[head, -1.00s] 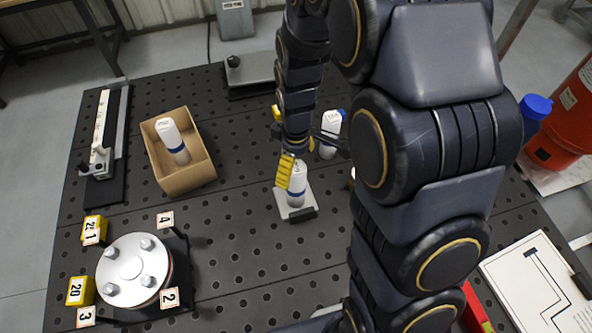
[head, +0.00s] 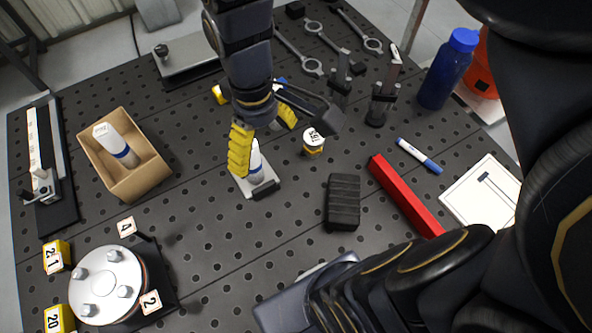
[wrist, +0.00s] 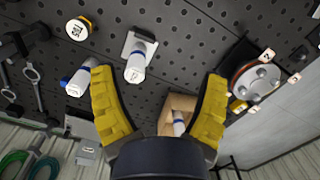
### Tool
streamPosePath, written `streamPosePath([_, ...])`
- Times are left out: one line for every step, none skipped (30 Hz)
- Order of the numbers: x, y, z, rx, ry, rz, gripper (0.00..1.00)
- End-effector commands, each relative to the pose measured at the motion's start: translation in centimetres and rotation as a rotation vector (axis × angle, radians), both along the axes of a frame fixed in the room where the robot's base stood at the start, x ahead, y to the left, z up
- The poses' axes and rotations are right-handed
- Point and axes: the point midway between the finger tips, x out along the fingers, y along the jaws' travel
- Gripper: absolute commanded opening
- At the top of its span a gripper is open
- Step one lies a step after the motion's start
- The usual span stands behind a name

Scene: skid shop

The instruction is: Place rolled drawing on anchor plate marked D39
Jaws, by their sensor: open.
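Several white rolled tubes with blue bands are in view. One stands on a small pale plate (head: 264,190), partly hidden by my gripper; this tube (wrist: 140,60) and its plate (wrist: 137,42) show clearly in the wrist view. Another tube (wrist: 78,80) stands beside it, near my left finger in that view; in the head view it is mostly hidden. A third tube (head: 116,146) leans in an open cardboard box (head: 150,178). My gripper (head: 264,135) is open and empty above the plate, its yellow fingers spread. I cannot read D39 on anything.
A round flanged part (head: 107,283) with numbered tags stands front left. A labelled yellow puck (head: 313,142), black block (head: 342,202), red bar (head: 404,196), marker (head: 419,156) and blue bottle (head: 447,70) occupy the right. Bare perforated table lies in front of the plate.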

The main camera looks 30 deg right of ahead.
Motion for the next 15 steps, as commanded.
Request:
streamPosePath([-2.0, -0.1, 0.8, -0.007, 0.001, -0.069, 0.74])
streamPosePath([-3.3, -0.1, 1.0, -0.011, 0.013, -0.112, 0.74])
streamPosePath([-4.7, -0.1, 1.4, -0.017, 0.018, -0.165, 0.74])
streamPosePath([-5.7, -0.1, 1.7, -0.022, 0.017, -0.204, 0.74])
streamPosePath([-6.5, -0.2, 1.8, -0.027, 0.022, -0.24, 0.74])
streamPosePath([-7.6, -0.2, 2.0, -0.034, 0.03, -0.281, 0.74])
streamPosePath([-8.4, -0.2, 2.0, -0.038, 0.037, -0.307, 0.74])
streamPosePath([-9.0, -0.2, 2.1, -0.042, 0.041, -0.33, 0.74])
streamPosePath([-9.6, -0.2, 2.1, -0.044, 0.046, -0.355, 0.74])
streamPosePath([-9.9, -0.2, 2.1, -0.045, 0.049, -0.37, 0.74])
streamPosePath([-10.1, -0.2, 2.1, -0.046, 0.051, -0.381, 0.74])
streamPosePath([-10.4, -0.2, 2.1, -0.047, 0.052, -0.39, 0.74])
streamPosePath([-10.5, -0.2, 2.1, -0.048, 0.054, -0.396, 0.74])
streamPosePath([-10.5, -0.2, 2.1, -0.048, 0.054, -0.398, 0.74])
streamPosePath([-10.5, -0.2, 2.1, -0.047, 0.056, -0.399, 0.74])
